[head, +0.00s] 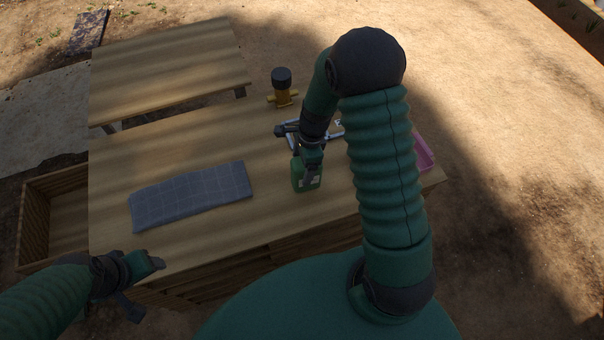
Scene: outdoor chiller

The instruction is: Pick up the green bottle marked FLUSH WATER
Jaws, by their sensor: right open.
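The green bottle (299,184) stands near the front edge of the wooden table, right of the middle. A small pale label shows low on it; its words are too small to read. My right gripper (310,172) is open, directly over and against the bottle in this view, and covers its upper part. I cannot tell whether the fingers touch it. My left gripper (143,283) is at the lower left, in front of the table's front edge and away from the bottle. I cannot tell whether its jaws are open or shut.
A folded grey checked cloth (190,196) lies on the table (120,171), left of the bottle. A yellow valve with a black top (281,88) stands at the back. Grey metal parts (288,129) lie behind my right gripper. A pink tray (424,154) is partly hidden at the right.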

